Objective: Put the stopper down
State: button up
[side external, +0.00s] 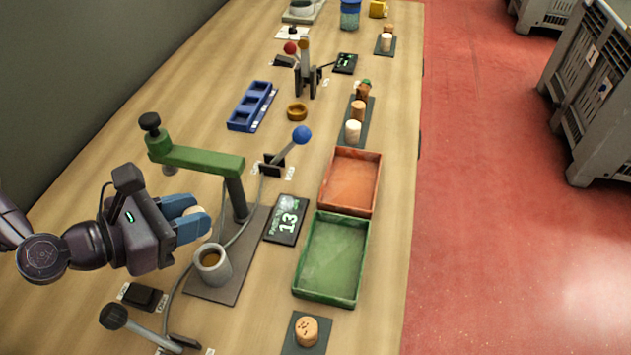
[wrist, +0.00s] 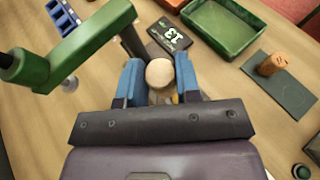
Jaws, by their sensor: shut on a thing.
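My gripper (side external: 194,220) has blue fingers and is shut on a pale stopper. In the wrist view my gripper (wrist: 160,82) shows the stopper's round pale end (wrist: 160,73) between its two fingers. Most of the stopper is hidden by the fingers in the side view. The held stopper is off the table, near the grey cup (side external: 214,266) of the green press, which has something brown inside. A speckled cork stopper (side external: 307,331) stands upright on a dark pad, and shows in the wrist view too (wrist: 272,64).
The green press arm (side external: 195,158) stands close to my gripper. A display reading 13 (side external: 286,219), a green tray (side external: 333,257) and an orange tray (side external: 351,181), both empty, lie to the right. Levers stand in front and behind. More stoppers stand on a strip (side external: 346,135) further back.

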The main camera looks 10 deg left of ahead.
jog(key=w+d+r+n+t+y, duration=0.25)
jog(key=w+d+n+y, duration=0.2)
jog(key=d, duration=0.75)
jog(key=w+d+f, duration=0.2)
jog(key=w, duration=0.2)
jog(key=w+d+f+n+y, duration=0.1)
jog(key=w+d+f, duration=0.1)
jog(key=w, duration=0.3)
jog(key=w+d+f+y, duration=0.1)
jog(key=w+d+f, duration=0.1)
jog(key=w+f, duration=0.2)
jog(key=shift+w+d+f+n, duration=0.2)
jog(key=shift+w+d+n, duration=0.15)
jog(key=shift+w, duration=0.15)
jog(key=shift+w+f, duration=0.1)
jog(key=shift+f, duration=1.6)
